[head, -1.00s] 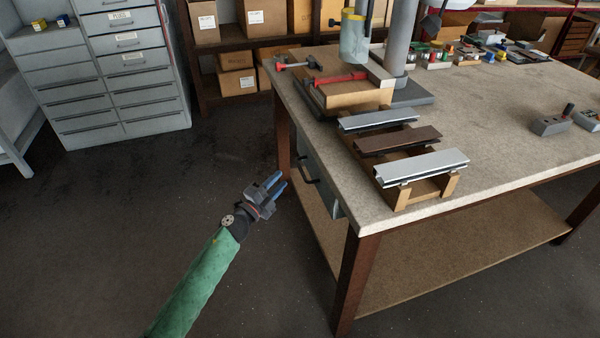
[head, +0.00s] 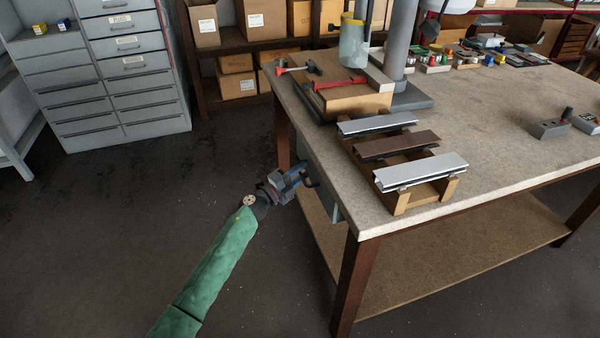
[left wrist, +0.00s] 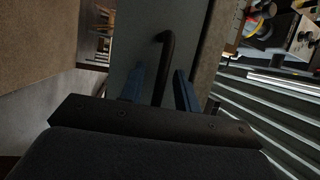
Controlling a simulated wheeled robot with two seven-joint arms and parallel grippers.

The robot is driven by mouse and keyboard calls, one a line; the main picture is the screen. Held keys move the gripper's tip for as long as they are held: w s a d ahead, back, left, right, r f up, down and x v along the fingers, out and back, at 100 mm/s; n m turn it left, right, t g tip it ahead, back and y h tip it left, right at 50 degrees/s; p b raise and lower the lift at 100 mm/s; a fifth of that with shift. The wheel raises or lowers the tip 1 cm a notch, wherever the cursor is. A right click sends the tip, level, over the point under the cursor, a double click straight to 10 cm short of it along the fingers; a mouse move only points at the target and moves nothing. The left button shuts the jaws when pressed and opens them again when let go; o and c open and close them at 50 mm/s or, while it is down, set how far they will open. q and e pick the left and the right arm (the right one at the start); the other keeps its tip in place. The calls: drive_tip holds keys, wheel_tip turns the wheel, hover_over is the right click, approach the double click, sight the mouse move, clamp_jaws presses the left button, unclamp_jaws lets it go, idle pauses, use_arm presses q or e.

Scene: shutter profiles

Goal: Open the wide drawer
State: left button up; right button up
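The wide drawer (head: 334,203) is a grey-blue front under the left edge of the workbench, and it looks closed. Its dark bar handle (head: 312,183) is partly hidden by my gripper in the head view. In the left wrist view the handle (left wrist: 167,52) stands off the drawer front (left wrist: 137,25). My left gripper (head: 300,177) is at the handle. In the left wrist view its blue fingers (left wrist: 160,88) stand on either side of the handle, with a visible gap to each. It is open. My right gripper is not in view.
The workbench (head: 495,125) carries metal profiles (head: 420,172) on a wooden stand close above the drawer. A brown table leg (head: 354,275) stands at the near corner. A lower shelf (head: 460,255) lies below. The floor left of the bench is clear.

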use_arm(q)
clamp_jaws()
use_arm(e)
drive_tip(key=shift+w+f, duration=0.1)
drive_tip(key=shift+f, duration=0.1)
